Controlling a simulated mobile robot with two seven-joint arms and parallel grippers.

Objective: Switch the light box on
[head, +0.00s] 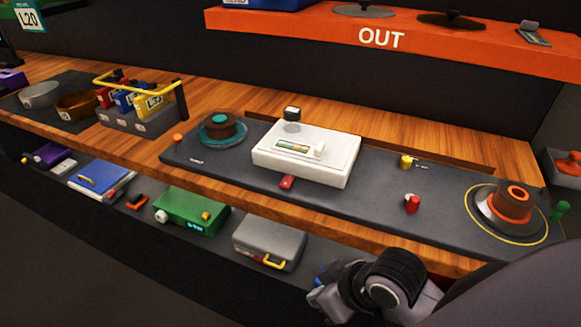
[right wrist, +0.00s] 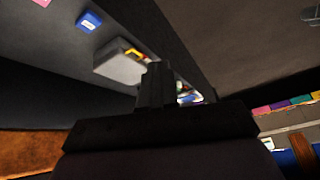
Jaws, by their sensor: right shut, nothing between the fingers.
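A white box (head: 318,158), which looks like the light box, sits on the dark panel (head: 370,192) on the wooden bench. Its top has a window with a coloured strip (head: 293,147) and a small white knob (head: 319,150). A red switch-like piece (head: 287,182) is at its front edge, and a black-and-white knob (head: 292,113) stands behind it. I cannot tell whether the box is lit. My right gripper (right wrist: 156,82) is shut and empty in the right wrist view. In the head view my right arm is low, in front of the bench. My left gripper is not in view.
A grey case (head: 270,243) and a green box (head: 191,212) sit on the lower shelf. An orange OUT shelf (head: 450,38) overhangs behind.

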